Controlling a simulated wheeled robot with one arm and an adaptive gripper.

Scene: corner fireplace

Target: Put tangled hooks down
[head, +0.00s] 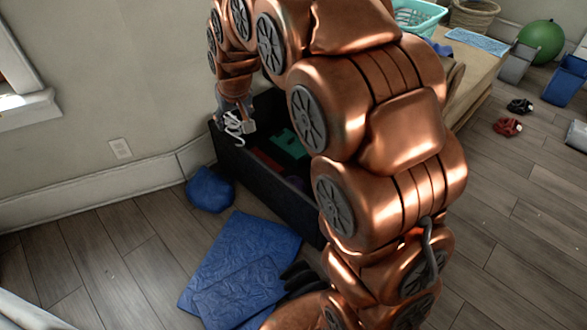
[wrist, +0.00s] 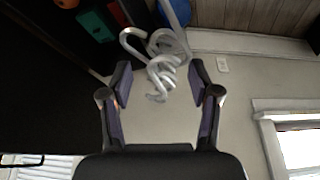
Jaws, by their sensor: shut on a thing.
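The tangled hooks (wrist: 163,60) are a light grey-white knot of curved hooks. In the wrist view they sit between and beyond the fingertips of my gripper (wrist: 160,78). In the head view the hooks (head: 234,124) hang below my gripper (head: 236,112), at the left end of the black bin (head: 262,185), near its upper rim. My gripper is shut on the hooks, with its fingers spaced apart by them. My arm hides the right part of the bin. I cannot tell whether the hooks touch the rim.
Green (head: 288,146) and red items lie inside the bin. A blue bag-like thing (head: 210,189) and a folded blue cloth (head: 240,262) lie on the floor beside it. The wall is close behind. Bare wooden floor (head: 110,255) lies at the left front.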

